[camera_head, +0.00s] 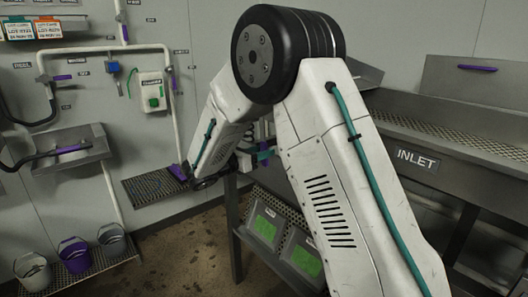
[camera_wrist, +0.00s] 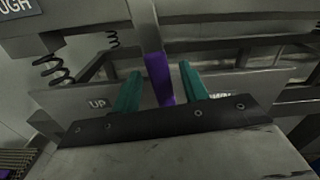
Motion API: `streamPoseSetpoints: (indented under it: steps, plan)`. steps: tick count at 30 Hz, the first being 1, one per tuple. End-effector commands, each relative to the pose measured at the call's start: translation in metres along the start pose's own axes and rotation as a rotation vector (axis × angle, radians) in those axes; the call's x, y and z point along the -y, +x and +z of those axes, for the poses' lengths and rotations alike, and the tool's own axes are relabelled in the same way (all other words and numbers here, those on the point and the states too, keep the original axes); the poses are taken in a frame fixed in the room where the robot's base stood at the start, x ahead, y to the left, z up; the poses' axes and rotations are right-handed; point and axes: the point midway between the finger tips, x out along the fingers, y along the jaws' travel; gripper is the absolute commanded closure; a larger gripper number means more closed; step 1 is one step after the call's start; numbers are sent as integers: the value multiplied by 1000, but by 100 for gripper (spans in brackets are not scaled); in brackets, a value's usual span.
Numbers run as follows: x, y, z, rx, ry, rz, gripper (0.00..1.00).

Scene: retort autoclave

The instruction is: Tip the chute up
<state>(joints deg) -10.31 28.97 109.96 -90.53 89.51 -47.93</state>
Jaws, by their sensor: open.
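My gripper (camera_wrist: 160,84) is open in the wrist view, its two teal fingers on either side of a purple-gripped lever (camera_wrist: 158,78). The lever hangs down on a grey bar, and I cannot tell whether either finger touches it. Behind the fingers is a grey plate (camera_wrist: 60,100) marked UP on the left; a second label on the right is mostly covered by a finger. I cannot tell which part is the chute. In the head view my arm hides most of my gripper and what is in front of it.
Coiled springs (camera_wrist: 54,70) hang left of the fingers. Grey rails cross behind. In the head view, a counter marked INLET (camera_head: 416,159) stands at right, crates with green panels (camera_head: 265,226) sit low beside my arm, and buckets (camera_head: 75,254) stand at lower left.

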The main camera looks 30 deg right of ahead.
Motion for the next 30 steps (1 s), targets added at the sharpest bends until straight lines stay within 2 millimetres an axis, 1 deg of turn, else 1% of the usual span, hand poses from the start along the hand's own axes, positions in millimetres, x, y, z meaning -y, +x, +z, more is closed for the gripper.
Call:
streamPoseSetpoints:
  steps: [9, 22, 23, 24, 27, 30]
  plan:
    - [0, 12, 0, 1, 0, -1, 56]
    - [0, 14, 0, 0, 0, 0, 56]
    - [0, 14, 0, 0, 0, 0, 65]
    - [0, 14, 0, 0, 0, 0, 76]
    - [0, 14, 0, 0, 0, 0, 100]
    - [0, 14, 0, 0, 0, 0, 100]
